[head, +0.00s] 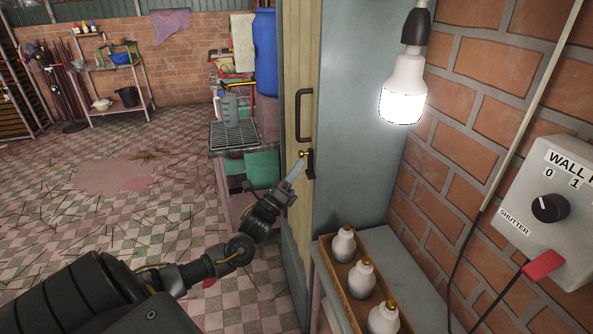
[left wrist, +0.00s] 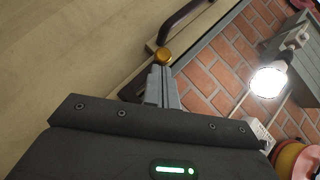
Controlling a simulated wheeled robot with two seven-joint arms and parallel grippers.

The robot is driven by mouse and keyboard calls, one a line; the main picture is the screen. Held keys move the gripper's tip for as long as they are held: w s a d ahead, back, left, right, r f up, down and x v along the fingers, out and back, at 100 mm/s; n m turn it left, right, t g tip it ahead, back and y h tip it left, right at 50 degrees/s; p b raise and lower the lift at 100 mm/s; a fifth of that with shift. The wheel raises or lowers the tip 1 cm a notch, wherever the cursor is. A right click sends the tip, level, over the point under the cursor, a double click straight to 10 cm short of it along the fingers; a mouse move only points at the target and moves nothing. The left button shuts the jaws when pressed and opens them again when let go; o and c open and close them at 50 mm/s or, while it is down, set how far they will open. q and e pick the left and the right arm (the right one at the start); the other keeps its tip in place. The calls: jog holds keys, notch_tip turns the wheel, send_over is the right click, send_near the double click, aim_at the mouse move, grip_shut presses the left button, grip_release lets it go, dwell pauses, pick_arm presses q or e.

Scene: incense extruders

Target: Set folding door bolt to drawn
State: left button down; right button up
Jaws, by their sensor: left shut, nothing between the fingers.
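The folding door (head: 303,65) stands edge-on in the middle of the head view, pale wood with a dark pull handle (head: 303,115). Below the handle is the bolt, a dark plate (head: 310,165) with a brass knob (head: 302,154). My left gripper (head: 301,162) is shut and empty, its fingertips at the knob. In the left wrist view the brass knob (left wrist: 163,55) sits just beyond the closed fingertips (left wrist: 162,72); I cannot tell if they touch. The fingers hide part of the bolt. My right gripper is not in view.
A grey panel (head: 350,130) stands right of the door. A tray (head: 337,275) with several white bottles sits low beside it. A lit bulb (head: 403,90) hangs above, and a wall control box (head: 550,200) is at right. Open tiled floor (head: 120,230) lies left.

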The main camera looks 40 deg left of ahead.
pick_arm(q)
notch_tip(320, 180, up, 3)
jog(key=shift+a+r+p, duration=0.1)
jog(key=shift+r+p, duration=0.1)
jog(key=shift+p, duration=0.8)
jog(key=w+d+f+b+v, duration=0.1)
jog(key=b+v, duration=0.4)
jog(key=v, duration=0.8)
jog(key=shift+d+f, duration=0.4)
jog(key=shift+d, duration=0.2)
jog(key=shift+w, duration=0.1)
